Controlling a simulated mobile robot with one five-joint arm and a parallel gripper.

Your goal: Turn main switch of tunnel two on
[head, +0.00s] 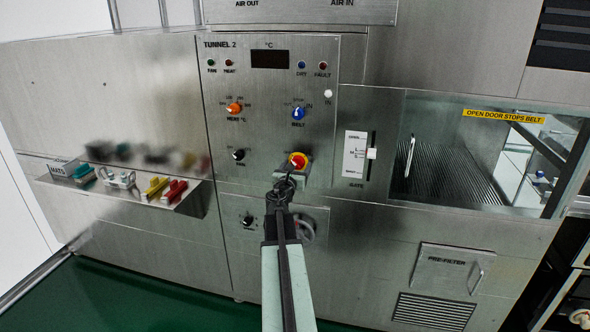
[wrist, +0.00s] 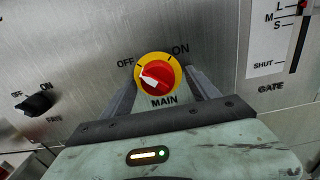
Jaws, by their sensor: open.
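The main switch of tunnel two (head: 298,160) is a red knob on a yellow disc, low on the TUNNEL 2 panel. In the wrist view the main switch (wrist: 157,76) shows OFF at its upper left and ON at its upper right. The white mark on the knob lies on its left side, nearer OFF. My gripper (head: 285,184) is just below and in front of the switch. In the wrist view its open fingers (wrist: 163,82) stand on either side of the yellow disc, with nothing held. Whether they touch the switch cannot be told.
The fan switch (head: 238,155) is to the left, with the orange heat knob (head: 234,108) and blue belt knob (head: 298,113) above. The gate slider (head: 371,153) is to the right. A shelf (head: 190,205) with small items is at left.

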